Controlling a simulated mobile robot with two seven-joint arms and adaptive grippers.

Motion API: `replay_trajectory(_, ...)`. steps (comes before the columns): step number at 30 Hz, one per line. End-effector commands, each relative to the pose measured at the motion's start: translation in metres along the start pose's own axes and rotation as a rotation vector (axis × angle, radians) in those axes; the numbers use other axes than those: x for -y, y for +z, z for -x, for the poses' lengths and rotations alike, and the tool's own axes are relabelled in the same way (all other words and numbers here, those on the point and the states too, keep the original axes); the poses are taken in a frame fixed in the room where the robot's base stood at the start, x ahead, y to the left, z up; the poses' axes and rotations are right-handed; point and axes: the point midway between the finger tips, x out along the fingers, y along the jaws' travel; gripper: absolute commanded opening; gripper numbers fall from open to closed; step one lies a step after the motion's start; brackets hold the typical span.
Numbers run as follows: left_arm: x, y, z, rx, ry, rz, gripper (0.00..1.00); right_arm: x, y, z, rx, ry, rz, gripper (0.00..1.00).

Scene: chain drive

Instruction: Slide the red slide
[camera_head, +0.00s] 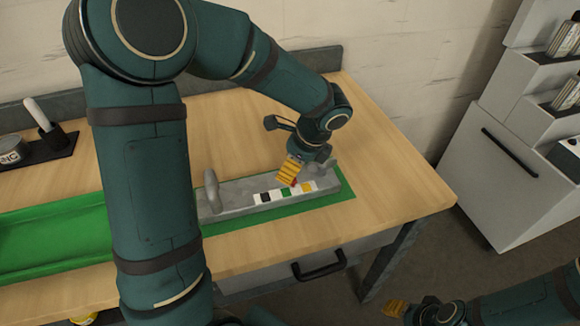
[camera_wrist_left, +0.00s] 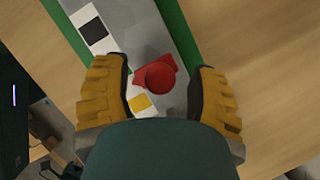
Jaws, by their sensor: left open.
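The red slide (camera_wrist_left: 159,76) is a round knob on a flat red base, set on the grey rail (camera_wrist_left: 138,30). In the head view only a small red part of it (camera_head: 294,183) shows beneath my left gripper (camera_head: 293,170). In the left wrist view the open yellow fingers of my left gripper (camera_wrist_left: 163,88) stand on either side of the slide, with gaps visible between. Beside the slide lie colour marks, among them a black square (camera_wrist_left: 93,30) and a yellow square (camera_wrist_left: 139,102). My right gripper (camera_head: 397,308) shows partly at the bottom right, far from the rail.
A grey upright handle (camera_head: 211,190) stands at the rail's left end. The rail sits on a green mat (camera_head: 345,188) on the wooden table (camera_head: 400,180). A green tray (camera_head: 50,238) lies to the left. A drawer handle (camera_head: 318,267) is below the table's front edge.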

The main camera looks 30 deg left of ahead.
Motion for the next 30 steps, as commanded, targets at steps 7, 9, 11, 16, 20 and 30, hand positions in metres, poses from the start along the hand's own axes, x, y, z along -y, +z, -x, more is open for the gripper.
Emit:
replay_trajectory(7, 0.0, 0.0, -0.003, 0.0, 0.0, 0.0, 0.58, 0.0, 0.0, -0.001, -0.001, 0.0, 0.0, 0.46)
replay_trajectory(9, 0.0, 0.0, -0.003, 0.0, 0.0, 0.0, 0.58, 0.0, 0.0, -0.001, -0.001, 0.0, 0.0, 0.46)
replay_trajectory(11, 0.0, 0.0, -0.003, 0.0, 0.0, 0.0, 0.46, 0.0, 0.0, -0.001, -0.001, 0.0, 0.0, 0.46)
replay_trajectory(16, 0.0, 0.0, -0.003, 0.0, 0.0, 0.0, 0.0, 0.0, 0.0, -0.001, -0.001, 0.0, 0.0, 0.46)
replay_trajectory(20, 0.0, 0.0, -0.003, 0.0, 0.001, 0.0, 0.0, 0.0, 0.0, -0.001, -0.001, 0.0, 0.0, 0.46)
replay_trajectory(30, 0.011, -0.013, 0.004, 0.0, 0.002, -0.003, 0.0, 0.003, 0.0, 0.007, 0.002, 0.0, 0.0, 0.46)
